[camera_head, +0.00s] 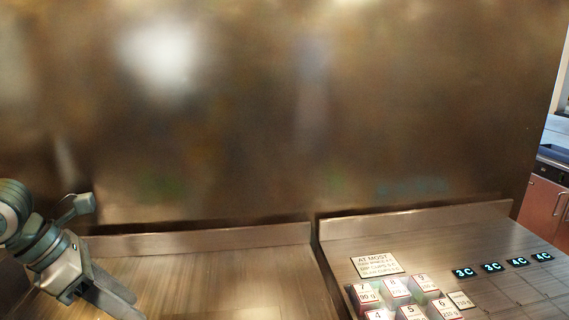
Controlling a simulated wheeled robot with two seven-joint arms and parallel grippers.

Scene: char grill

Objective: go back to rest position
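My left gripper (112,296) is at the lower left, at the end of the grey-green arm that comes in from the left. Its dark fingers point down and to the right, over the left metal counter (200,275). The finger tips run close to the bottom edge, and I cannot tell whether they are apart or together. No object shows in them. My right gripper is not in view.
A brown metal wall (300,110) stands behind the counters. The right counter (470,237) bears a sign (376,265), several numbered blocks (397,287) and several lit labels (492,267). The left counter looks clear. A reddish cabinet (543,208) stands at the far right.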

